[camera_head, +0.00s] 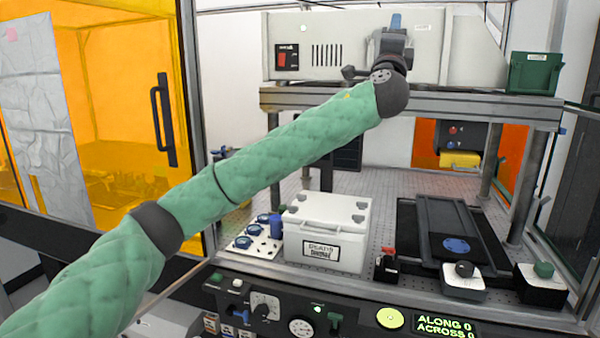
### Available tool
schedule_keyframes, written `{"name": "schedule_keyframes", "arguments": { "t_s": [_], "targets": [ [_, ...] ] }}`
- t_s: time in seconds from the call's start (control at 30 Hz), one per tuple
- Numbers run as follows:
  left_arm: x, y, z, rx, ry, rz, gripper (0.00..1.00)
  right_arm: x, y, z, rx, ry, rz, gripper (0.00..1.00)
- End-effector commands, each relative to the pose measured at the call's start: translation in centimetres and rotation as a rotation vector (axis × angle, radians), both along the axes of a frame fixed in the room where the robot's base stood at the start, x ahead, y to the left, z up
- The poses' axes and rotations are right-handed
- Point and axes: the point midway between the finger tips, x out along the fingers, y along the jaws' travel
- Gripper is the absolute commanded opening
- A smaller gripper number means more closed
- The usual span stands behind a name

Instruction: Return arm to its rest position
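My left arm, in a quilted green sleeve, reaches from the lower left up to the upper middle of the head view. Its dark grey gripper (393,42) is in front of the long grey housing (350,25) on the upper shelf. A small blue piece (396,21) shows just above the gripper, against the housing. The fingers are small and point away from me, so I cannot tell whether they are open or hold the blue piece. My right gripper is not in view.
The arm passes above a white box (325,219) on the perforated table. A dark slide with a blue disc (450,225) stands to its right. A green bin (533,73) sits on the shelf (480,104). An orange door (130,120) stands at left; a control panel (370,318) runs along the front.

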Motion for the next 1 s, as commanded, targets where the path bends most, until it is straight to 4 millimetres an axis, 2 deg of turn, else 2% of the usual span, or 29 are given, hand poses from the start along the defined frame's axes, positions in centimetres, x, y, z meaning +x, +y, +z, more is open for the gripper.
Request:
{"name": "schedule_keyframes", "arguments": {
  "t_s": [0.2, 0.4, 0.7, 1.0],
  "targets": [
    [-1.4, 5.0, -6.5, -0.346, 0.316, -0.06, 0.55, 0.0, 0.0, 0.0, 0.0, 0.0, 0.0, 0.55],
    [-2.7, 9.0, -13.0, -0.571, 0.555, -0.074, 0.55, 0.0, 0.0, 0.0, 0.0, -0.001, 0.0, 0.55],
    [-5.3, 14.3, -23.2, -0.797, 0.852, -0.057, 0.55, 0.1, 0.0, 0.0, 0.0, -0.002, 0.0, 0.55],
    [-8.7, 19.0, -32.7, -0.932, 1.084, -0.025, 0.55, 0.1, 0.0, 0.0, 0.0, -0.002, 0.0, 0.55]
  ]
}}
